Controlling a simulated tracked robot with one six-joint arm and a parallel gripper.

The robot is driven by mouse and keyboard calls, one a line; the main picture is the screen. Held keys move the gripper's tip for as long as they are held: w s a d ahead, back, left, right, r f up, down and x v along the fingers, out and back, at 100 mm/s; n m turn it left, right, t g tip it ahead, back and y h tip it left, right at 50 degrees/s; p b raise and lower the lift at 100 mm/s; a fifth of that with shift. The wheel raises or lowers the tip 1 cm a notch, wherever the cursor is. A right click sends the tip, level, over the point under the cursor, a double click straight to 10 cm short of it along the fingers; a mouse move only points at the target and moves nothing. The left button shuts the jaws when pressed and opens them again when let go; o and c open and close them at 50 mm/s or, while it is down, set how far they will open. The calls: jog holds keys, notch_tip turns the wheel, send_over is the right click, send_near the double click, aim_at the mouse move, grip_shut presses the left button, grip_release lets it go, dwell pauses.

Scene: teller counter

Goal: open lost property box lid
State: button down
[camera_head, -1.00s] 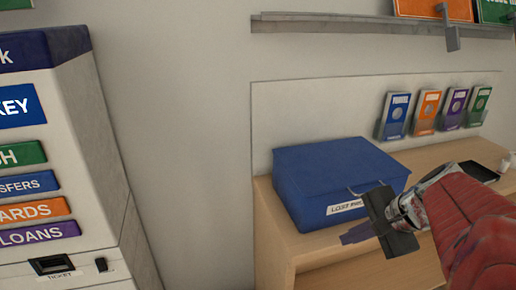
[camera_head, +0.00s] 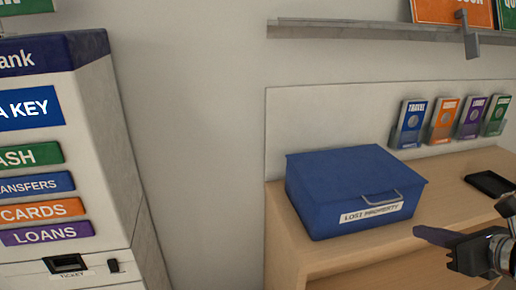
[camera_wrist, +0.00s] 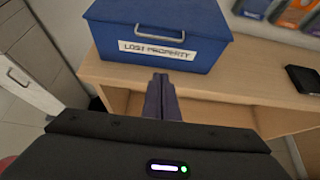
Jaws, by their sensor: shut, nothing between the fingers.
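The blue lost property box (camera_head: 335,208) sits on the wooden counter with its lid (camera_head: 350,170) down. A metal handle (camera_head: 381,198) is at the lid's front edge, above the white "LOST PROPERTY" label (camera_head: 371,212). My gripper (camera_head: 426,233) is to the right of the box's front, apart from it, with its fingers pointing left in the head view. In the wrist view, my gripper (camera_wrist: 159,80) is shut and empty, pointing at the counter edge below the label. The box (camera_wrist: 160,30) and handle (camera_wrist: 160,34) also show there.
The wooden counter (camera_head: 440,192) has a black tray (camera_head: 488,183) on its right. Several leaflet holders (camera_head: 443,122) line the back panel, with a shelf (camera_head: 370,29) above. A tall kiosk (camera_head: 60,180) stands left, with floor space between it and the counter.

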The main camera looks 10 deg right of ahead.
jog(key=shift+w, duration=0.1)
jog(key=w+f, duration=0.1)
jog(key=w, duration=0.8)
jog(key=shift+a+f, duration=0.15)
dwell(0.5)
jog(key=shift+w, duration=0.1)
dwell(0.3)
